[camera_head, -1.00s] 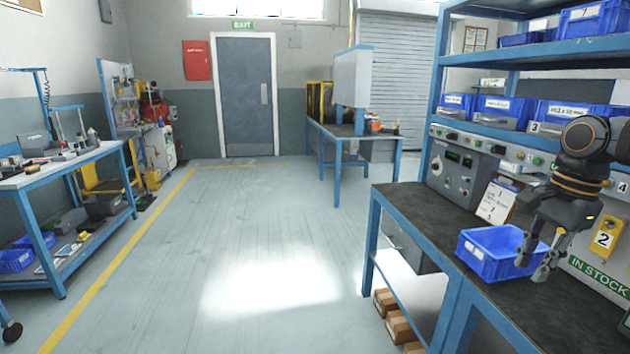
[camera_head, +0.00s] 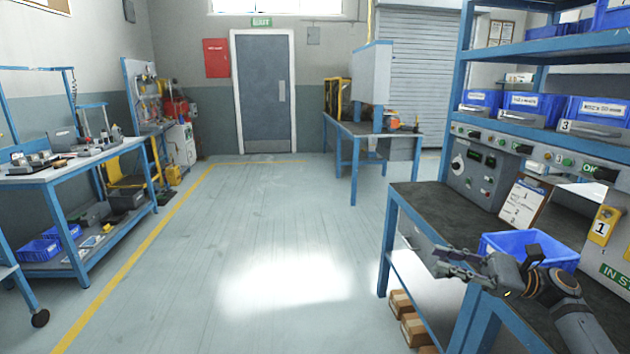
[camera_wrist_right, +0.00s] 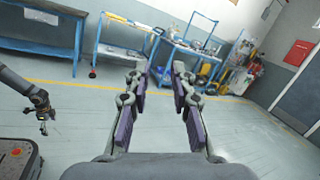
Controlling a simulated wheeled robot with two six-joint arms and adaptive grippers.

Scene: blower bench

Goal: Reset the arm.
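My right gripper (camera_head: 442,262) is in front of the bench's left end in the head view, pointing left, with its arm coming in from the lower right. In the right wrist view its two fingers (camera_wrist_right: 160,80) stand apart with nothing between them. It is open and empty. A blue bin (camera_head: 550,250) stands on the bench behind the right wrist, which hides part of it. My left gripper (camera_wrist_right: 46,118) shows small at the left of the right wrist view, hanging down over the floor. Its finger opening is too small to judge. It is not in the head view.
The dark-topped bench (camera_head: 425,205) with its blue frame is at the right, below a shelf with blue bins. A clipboard (camera_head: 524,203) leans by the control panel (camera_head: 475,175). Open floor (camera_head: 240,240) lies left of the bench. A blue workbench (camera_head: 60,175) stands far left.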

